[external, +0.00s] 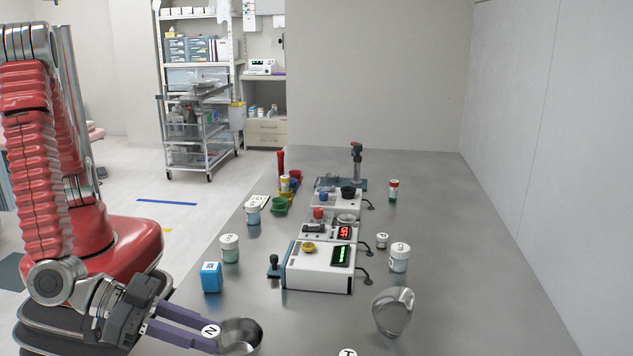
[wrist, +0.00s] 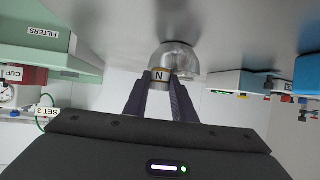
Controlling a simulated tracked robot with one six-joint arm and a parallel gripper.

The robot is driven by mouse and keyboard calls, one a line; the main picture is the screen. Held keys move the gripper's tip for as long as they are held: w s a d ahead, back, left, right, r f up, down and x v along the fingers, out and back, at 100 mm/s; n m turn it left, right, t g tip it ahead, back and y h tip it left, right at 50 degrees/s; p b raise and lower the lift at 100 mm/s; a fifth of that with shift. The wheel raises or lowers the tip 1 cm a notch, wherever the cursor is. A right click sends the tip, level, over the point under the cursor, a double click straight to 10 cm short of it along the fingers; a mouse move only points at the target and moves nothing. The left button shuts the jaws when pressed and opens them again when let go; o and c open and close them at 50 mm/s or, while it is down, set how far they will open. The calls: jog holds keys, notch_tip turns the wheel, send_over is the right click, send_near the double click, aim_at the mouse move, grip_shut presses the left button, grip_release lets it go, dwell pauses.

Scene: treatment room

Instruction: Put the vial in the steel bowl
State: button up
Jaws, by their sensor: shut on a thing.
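The vial (external: 211,331) shows as a round white top marked N between my fingertips; most of its body is hidden. My gripper (external: 209,338), low at the front left, is shut on it. The steel bowl (external: 244,332) is just right of the fingertips, partly cut off by the bottom edge. In the wrist view the vial's N face (wrist: 159,76) is between the fingertips (wrist: 161,84), in front of the shiny bowl (wrist: 174,56). I cannot tell whether the vial is over the bowl's opening or beside its rim.
A blue box (external: 211,277) and a pale green jar (external: 229,249) stand left of the white device (external: 319,268). A flared steel vessel (external: 393,312) stands to the right, with a white jar (external: 399,257) behind it. The tabletop between bowl and vessel is mostly clear.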

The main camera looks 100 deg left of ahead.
jog(key=o, duration=1)
jog(key=shift+r, duration=0.55)
jog(key=v, duration=1.2)
